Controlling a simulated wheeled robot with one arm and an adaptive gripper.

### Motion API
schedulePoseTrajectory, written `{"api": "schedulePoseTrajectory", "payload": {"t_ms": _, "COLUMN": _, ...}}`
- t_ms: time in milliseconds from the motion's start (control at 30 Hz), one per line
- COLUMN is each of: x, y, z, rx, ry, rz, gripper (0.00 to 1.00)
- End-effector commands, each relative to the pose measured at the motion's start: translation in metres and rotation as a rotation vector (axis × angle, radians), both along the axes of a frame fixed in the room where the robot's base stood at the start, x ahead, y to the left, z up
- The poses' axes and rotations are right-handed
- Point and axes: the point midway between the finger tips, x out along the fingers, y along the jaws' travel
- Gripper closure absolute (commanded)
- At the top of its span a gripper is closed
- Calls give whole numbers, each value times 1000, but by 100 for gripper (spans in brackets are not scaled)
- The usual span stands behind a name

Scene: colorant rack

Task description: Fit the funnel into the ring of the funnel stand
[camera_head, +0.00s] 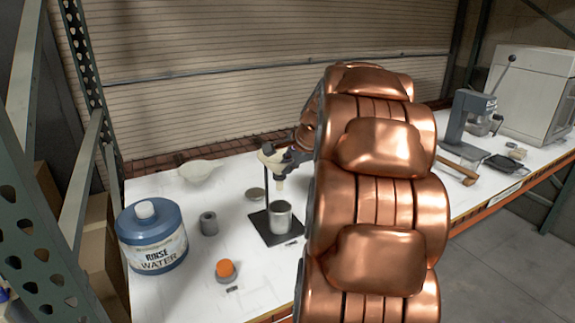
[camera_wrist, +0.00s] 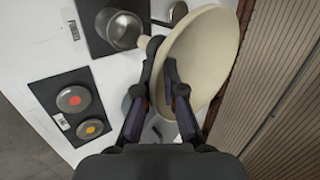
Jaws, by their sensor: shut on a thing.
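The cream funnel (camera_head: 272,160) is in my gripper (camera_head: 291,157), above the funnel stand's dark base plate (camera_head: 263,236). In the wrist view the funnel's wide cone (camera_wrist: 210,52) lies between and beyond the fingers (camera_wrist: 160,78), its spout pointing left toward a metal cup (camera_wrist: 122,30). The same metal cup (camera_head: 280,217) stands on the base plate below the funnel. The stand's thin upright rod (camera_head: 266,184) rises behind the cup. I cannot make out the ring clearly, nor whether the funnel touches it. My copper arm hides the table to the right.
A blue rinse water jug (camera_head: 152,238), a grey cylinder (camera_head: 209,223) and an orange-topped item (camera_head: 226,270) stand left of the base. A white bowl (camera_head: 200,170) is behind. The wrist view shows a dark plate with red and yellow discs (camera_wrist: 60,121). A grey machine (camera_head: 468,115) stands right.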

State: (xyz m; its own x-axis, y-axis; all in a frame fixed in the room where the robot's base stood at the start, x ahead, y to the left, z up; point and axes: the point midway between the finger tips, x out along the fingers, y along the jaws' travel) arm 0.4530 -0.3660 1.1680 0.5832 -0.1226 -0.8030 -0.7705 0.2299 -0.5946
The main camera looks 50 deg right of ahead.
Motion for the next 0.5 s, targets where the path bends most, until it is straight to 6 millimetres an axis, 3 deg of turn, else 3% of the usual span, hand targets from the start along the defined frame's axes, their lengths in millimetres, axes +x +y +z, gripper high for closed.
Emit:
{"api": "schedulePoseTrajectory", "payload": {"t_ms": 67, "x": 0, "y": 0, "z": 0, "rx": 0, "ry": 0, "rz": 0, "gripper": 100}}
{"api": "schedulePoseTrajectory", "payload": {"t_ms": 100, "x": 0, "y": 0, "z": 0, "rx": 0, "ry": 0, "rz": 0, "gripper": 89}}
{"api": "schedulePoseTrajectory", "payload": {"t_ms": 333, "x": 0, "y": 0, "z": 0, "rx": 1, "ry": 0, "rz": 1, "gripper": 65}}
{"api": "schedulePoseTrajectory", "payload": {"t_ms": 500, "x": 0, "y": 0, "z": 0, "rx": 1, "ry": 0, "rz": 1, "gripper": 63}}
